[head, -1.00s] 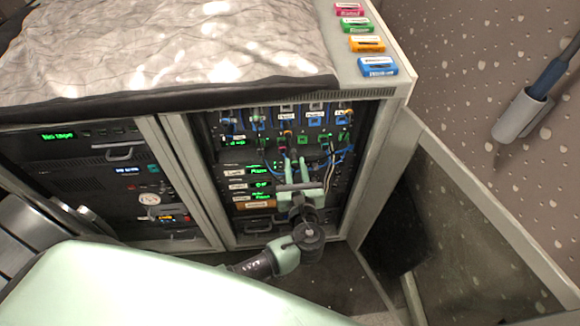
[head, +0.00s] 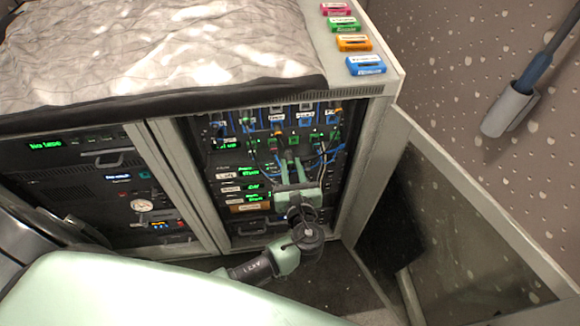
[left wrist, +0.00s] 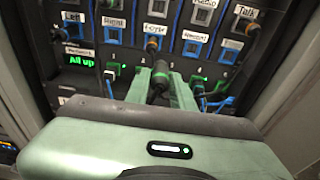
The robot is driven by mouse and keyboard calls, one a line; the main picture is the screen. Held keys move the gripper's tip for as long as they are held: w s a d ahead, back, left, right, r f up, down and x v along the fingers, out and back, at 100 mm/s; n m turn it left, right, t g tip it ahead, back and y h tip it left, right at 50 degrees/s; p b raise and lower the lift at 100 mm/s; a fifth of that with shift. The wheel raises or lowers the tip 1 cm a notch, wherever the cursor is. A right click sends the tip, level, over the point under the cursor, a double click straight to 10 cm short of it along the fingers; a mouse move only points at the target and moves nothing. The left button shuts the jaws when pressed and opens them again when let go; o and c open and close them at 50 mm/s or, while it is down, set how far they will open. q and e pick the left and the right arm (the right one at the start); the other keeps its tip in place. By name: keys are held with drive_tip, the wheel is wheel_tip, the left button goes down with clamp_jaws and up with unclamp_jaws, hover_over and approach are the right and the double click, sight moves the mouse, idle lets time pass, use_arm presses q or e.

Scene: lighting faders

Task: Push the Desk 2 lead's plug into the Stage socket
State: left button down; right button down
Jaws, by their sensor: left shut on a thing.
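My left gripper (head: 291,157) reaches up to the patch panel (head: 262,128) in the open rack. In the left wrist view the left gripper (left wrist: 160,78) is shut on a dark plug (left wrist: 158,86), held upright in the picture. The plug's tip is close to the lower row of green-lit sockets; I cannot tell whether it touches the panel. No lead label is readable on it. Above it is a row of blue-framed sockets (left wrist: 192,49) with white labels. The Stage label cannot be read for certain. My right gripper is not in view.
An orange-collared plug (left wrist: 153,43) sits in the upper row just above the held plug. Blue and dark leads (head: 318,150) hang around the gripper. An open rack door (head: 470,215) stands at the right. Coloured tags (head: 366,65) lie on the rack top.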

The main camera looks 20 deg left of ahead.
use_arm(q)
drive_tip(key=shift+w+d+b, duration=0.1)
drive_tip(key=shift+w+d, duration=0.3)
drive_tip(key=shift+d, duration=0.25)
drive_tip(key=shift+w+d+b, duration=0.15)
drive_tip(key=shift+w+d, duration=0.25)
drive_tip(key=shift+d, duration=0.3)
drive_tip(key=shift+w+d+b, duration=0.1)
drive_tip(key=shift+w+d, duration=0.3)
drive_tip(key=shift+d, duration=0.25)
drive_tip(key=shift+w+d+b, duration=0.25)
drive_tip(key=shift+w+d, duration=0.2)
drive_tip(key=shift+d, duration=0.25)
drive_tip(key=shift+w+d+b, duration=0.2)
drive_tip(key=shift+w+d, duration=0.2)
drive_tip(key=shift+d, duration=0.35)
drive_tip(key=shift+w+d+b, duration=0.25)
drive_tip(key=shift+w+d, duration=0.2)
drive_tip(key=shift+d, duration=0.25)
